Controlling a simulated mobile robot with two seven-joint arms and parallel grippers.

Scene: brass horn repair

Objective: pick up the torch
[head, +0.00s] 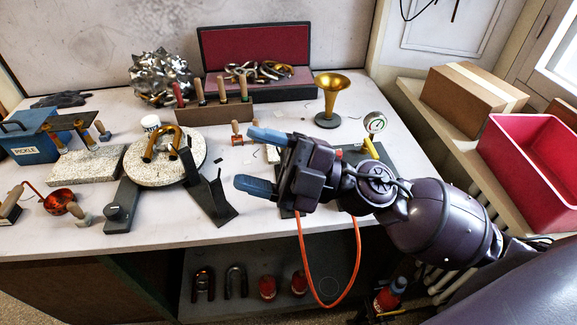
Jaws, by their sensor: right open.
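I cannot make out a whole torch. An orange hose (327,302) hangs in a loop over the table's front edge below my right arm, and its upper ends are hidden behind that arm. A yellow part (370,147) near a round gauge (374,122) shows just behind the arm; I cannot tell whether it belongs to the torch. My right gripper (257,162) is open and looks empty, its blue fingertips pointing left above the table, right of a black bent stand (210,190). The gripper and arm hide part of the table. My left gripper is not in view.
A round turntable (143,171) with a brass bend (162,145) stands left of the stand. A tool rack (215,113), a red-lined case (255,50) and a brass bell (331,95) stand behind. A pink bin (530,150) and cardboard box (465,98) are at right.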

